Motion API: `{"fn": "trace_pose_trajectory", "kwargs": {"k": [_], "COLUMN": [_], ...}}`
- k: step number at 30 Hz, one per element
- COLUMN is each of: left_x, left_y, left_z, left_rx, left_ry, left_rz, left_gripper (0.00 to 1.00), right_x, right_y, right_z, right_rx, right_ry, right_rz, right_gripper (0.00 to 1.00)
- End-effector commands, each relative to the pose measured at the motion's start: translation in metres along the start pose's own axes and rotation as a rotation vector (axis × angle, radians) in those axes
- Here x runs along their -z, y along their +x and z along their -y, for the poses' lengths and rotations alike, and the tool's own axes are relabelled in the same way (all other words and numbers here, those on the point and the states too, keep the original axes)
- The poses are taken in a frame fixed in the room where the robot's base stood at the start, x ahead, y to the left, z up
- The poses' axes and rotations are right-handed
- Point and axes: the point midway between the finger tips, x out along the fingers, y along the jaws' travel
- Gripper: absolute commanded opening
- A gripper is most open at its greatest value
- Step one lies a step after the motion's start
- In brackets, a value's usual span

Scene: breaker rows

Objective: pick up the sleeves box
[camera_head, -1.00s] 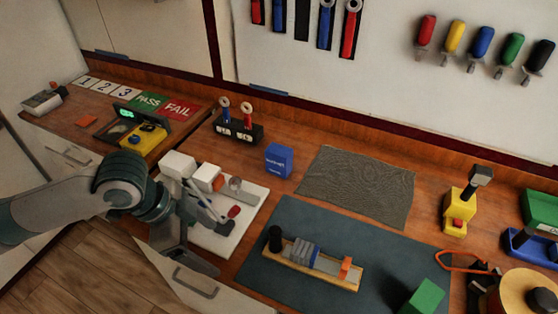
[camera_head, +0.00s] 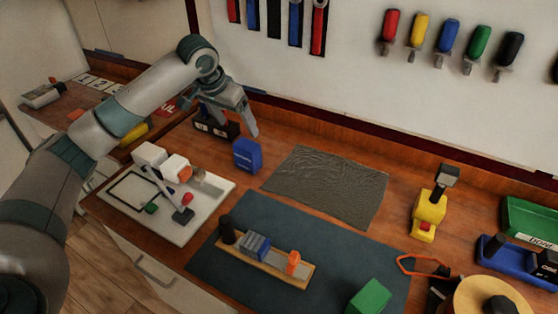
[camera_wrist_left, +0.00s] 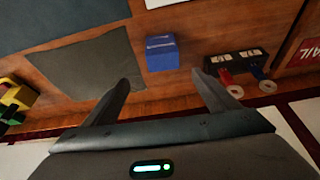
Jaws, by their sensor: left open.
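The sleeves box, a small blue box with pale lettering (camera_head: 247,155), stands upright on the wooden bench, left of the grey mat. In the left wrist view the blue box (camera_wrist_left: 162,53) lies beyond the fingertips, roughly centred between them. My left gripper (camera_head: 224,112) is above the back of the bench, behind and to the left of the box, apart from it. In the left wrist view its two fingers (camera_wrist_left: 162,83) are spread with nothing between them. My right gripper is not in view.
A black holder (camera_head: 216,126) with red and blue tools stands left of the box, partly behind my gripper. A white board with a fixture (camera_head: 215,207) lies in front. A grey textured mat (camera_head: 328,187) is to the right. The tool wall rises behind.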

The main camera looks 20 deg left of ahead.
Motion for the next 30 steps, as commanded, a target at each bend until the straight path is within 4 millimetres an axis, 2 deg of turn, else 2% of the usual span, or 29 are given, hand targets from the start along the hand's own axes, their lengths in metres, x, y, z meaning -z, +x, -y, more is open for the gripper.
{"fn": "trace_pose_trajectory", "kwargs": {"k": [6,9,16,22,30], "left_x": [0.001,0.001,0.001,0.001,0.001], "left_y": [-0.001,-0.001,0.009,0.038,0.087], "left_z": [0.003,0.002,0.002,0.002,0.001], "left_rx": [0.002,0.002,0.001,0.001,0.000], "left_ry": [-0.009,-0.008,-0.008,-0.008,-0.007], "left_rz": [0.000,0.000,0.002,0.004,0.004], "left_gripper": [0.80,0.80,0.80,0.80,0.80], "right_x": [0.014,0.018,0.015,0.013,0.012], "right_y": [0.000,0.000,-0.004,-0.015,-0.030], "right_z": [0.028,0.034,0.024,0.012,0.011], "right_rx": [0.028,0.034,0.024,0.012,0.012], "right_ry": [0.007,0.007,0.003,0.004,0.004], "right_rz": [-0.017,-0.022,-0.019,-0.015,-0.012], "right_gripper": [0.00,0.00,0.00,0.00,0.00]}}
